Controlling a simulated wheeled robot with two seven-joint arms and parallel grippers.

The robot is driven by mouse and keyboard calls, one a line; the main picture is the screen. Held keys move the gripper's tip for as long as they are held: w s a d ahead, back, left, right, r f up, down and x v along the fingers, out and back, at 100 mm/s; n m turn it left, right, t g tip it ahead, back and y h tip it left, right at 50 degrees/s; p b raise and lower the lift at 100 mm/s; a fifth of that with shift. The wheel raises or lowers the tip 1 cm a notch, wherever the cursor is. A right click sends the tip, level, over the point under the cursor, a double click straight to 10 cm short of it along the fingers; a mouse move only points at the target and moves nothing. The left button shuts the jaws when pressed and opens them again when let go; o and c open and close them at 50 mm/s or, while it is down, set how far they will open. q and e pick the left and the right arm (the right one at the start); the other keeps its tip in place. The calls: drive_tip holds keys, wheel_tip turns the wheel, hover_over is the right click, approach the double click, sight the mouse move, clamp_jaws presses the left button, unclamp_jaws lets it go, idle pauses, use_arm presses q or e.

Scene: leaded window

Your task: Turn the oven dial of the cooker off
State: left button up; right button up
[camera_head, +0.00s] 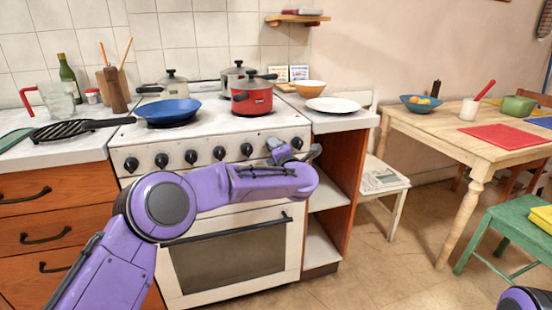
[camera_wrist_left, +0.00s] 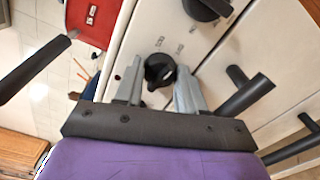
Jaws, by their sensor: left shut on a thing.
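The white cooker (camera_head: 235,215) has a row of black dials along its front panel. My left gripper (camera_head: 286,152) is at the right end of this row, and my purple arm crosses in front of the cooker. In the left wrist view, a black dial (camera_wrist_left: 160,71) sits between the two grey fingers of my left gripper (camera_wrist_left: 159,92), which is shut on it. Marks are printed on the panel around this dial, too small to read surely. Another black dial (camera_wrist_left: 207,8) is apart from the fingers. My right gripper is out of view.
A blue pan (camera_head: 168,110) and a red pot (camera_head: 252,98) stand on the hob above the panel. The oven door handle (camera_head: 228,230) runs below my arm. A shelf unit with a white plate (camera_head: 333,105) adjoins on the right. A wooden table (camera_head: 470,140) stands farther right.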

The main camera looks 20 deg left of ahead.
use_arm(q)
drive_tip(key=n+b, duration=1)
drive_tip(key=n, duration=0.1)
drive_tip(key=shift+f, duration=0.3)
drive_tip(key=n+b, duration=0.4)
drive_tip(key=shift+s, duration=0.1)
drive_tip(key=n+b, duration=0.2)
drive_tip(key=n, duration=0.1)
drive_tip(key=shift+a+r+n, duration=0.1)
drive_tip(key=shift+n, duration=0.2)
drive_tip(key=shift+r+n+b, duration=0.1)
drive_tip(key=shift+n+b, duration=0.5)
drive_tip(key=shift+n, duration=0.1)
drive_tip(key=o, duration=1)
drive_tip(key=shift+r, duration=0.1)
drive_tip(key=shift+o, duration=0.2)
drive_tip(key=shift+s, duration=0.1)
